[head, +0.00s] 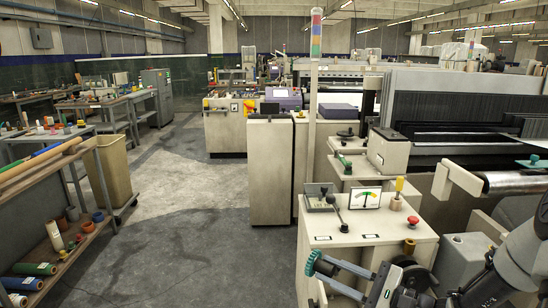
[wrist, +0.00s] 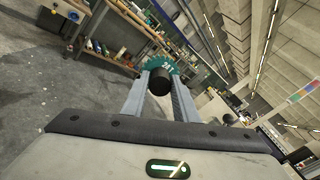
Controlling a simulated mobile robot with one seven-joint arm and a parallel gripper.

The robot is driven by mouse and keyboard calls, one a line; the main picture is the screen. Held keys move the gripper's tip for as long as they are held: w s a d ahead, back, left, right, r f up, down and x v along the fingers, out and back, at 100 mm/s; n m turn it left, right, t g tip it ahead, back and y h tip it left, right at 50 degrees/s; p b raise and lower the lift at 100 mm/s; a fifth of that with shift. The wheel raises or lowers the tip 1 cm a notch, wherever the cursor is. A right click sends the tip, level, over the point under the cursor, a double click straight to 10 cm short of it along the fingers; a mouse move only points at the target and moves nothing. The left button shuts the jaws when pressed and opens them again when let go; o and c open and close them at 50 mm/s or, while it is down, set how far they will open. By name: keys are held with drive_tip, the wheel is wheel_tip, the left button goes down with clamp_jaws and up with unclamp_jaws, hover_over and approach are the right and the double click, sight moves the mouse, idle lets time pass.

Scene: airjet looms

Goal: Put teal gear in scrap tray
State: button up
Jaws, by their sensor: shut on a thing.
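The teal gear (head: 312,262) is at the tip of my gripper, low in the head view and in front of the pale machine cabinet. In the wrist view the teal gear (wrist: 165,62) sits between the two fingertips, with a black hub (wrist: 160,82) facing the camera. My gripper (head: 322,264) is shut on it; both fingers also show in the wrist view (wrist: 161,88). The gear is held in the air, apart from the cabinet top.
The cabinet top (head: 370,236) carries a lever, a gauge (head: 365,199), a yellow-handled tool (head: 398,190) and a red button (head: 412,222). A tall beige cabinet (head: 270,172) stands behind. Shelves (head: 60,200) line the left. The floor (head: 190,225) between is clear.

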sight(334, 267)
drive_tip(key=r+m+t+h+p, duration=0.1)
drive_tip(key=r+p, duration=0.2)
drive_tip(key=p, duration=0.1)
drive_tip(key=r+m+t+h+p, duration=0.1)
drive_tip(key=r+p, duration=0.2)
drive_tip(key=p, duration=0.1)
drive_tip(key=r+m+t+h+p, duration=0.1)
drive_tip(key=r+p, duration=0.2)
drive_tip(key=p, duration=0.1)
drive_tip(key=shift+w+r+m+t+h, duration=0.2)
drive_tip(key=shift+m+t+h, duration=0.1)
drive_tip(key=shift+t+h, duration=0.1)
drive_tip(key=r+h+p, duration=0.1)
drive_tip(key=p, duration=0.1)
drive_tip(key=shift+s+d+m+t+p, duration=0.1)
drive_tip(key=shift+m+t+p, duration=0.25)
drive_tip(key=shift+m+t, duration=0.05)
drive_tip(key=shift+s+h+p, duration=0.1)
drive_tip(key=shift+h+p, duration=0.3)
drive_tip(key=shift+d, duration=0.1)
